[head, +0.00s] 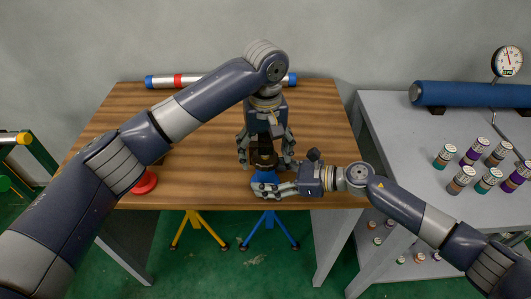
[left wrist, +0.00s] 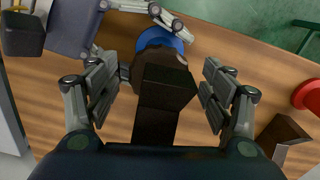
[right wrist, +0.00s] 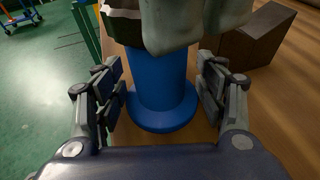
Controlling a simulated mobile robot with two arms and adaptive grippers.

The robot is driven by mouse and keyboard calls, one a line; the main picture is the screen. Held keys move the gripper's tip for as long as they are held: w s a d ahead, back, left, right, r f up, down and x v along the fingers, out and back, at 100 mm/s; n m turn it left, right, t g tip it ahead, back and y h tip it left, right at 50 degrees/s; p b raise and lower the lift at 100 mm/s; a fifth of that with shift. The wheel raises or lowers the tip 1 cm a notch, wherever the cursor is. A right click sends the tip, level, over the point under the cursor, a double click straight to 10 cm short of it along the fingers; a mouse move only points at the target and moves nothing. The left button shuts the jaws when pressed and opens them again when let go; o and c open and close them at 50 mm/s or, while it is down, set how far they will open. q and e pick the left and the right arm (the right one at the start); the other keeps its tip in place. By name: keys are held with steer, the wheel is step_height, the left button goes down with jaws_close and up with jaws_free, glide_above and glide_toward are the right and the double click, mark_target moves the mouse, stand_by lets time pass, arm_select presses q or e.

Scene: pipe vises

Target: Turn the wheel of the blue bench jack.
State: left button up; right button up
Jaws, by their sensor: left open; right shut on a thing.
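The blue bench jack stands at the front edge of the wooden table, with a blue round part (head: 264,177) and a dark brown body. In the left wrist view the dark body (left wrist: 165,92) lies between the fingers and a blue rim (left wrist: 175,40) shows beyond it. In the right wrist view a blue column (right wrist: 158,80) widens into a round flange. I cannot tell exactly which blue part is the wheel. My left gripper (head: 265,160) is open above the jack, fingers either side of the dark body. My right gripper (head: 266,190) is shut on the blue part from the front right.
A red round part (head: 145,182) with a dark block (left wrist: 283,135) is further left on the table. A silver pipe (head: 200,80) with blue ends lies at the back. A grey table (head: 400,125) on the right holds several small cylinders, a blue roll (head: 465,93) and a gauge (head: 507,61).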

arm_select(q)
step_height(320, 180, up, 12)
steer(key=shift+f, duration=0.2)
stand_by(0.4)
arm_select(e)
steer(key=o, duration=0.9)
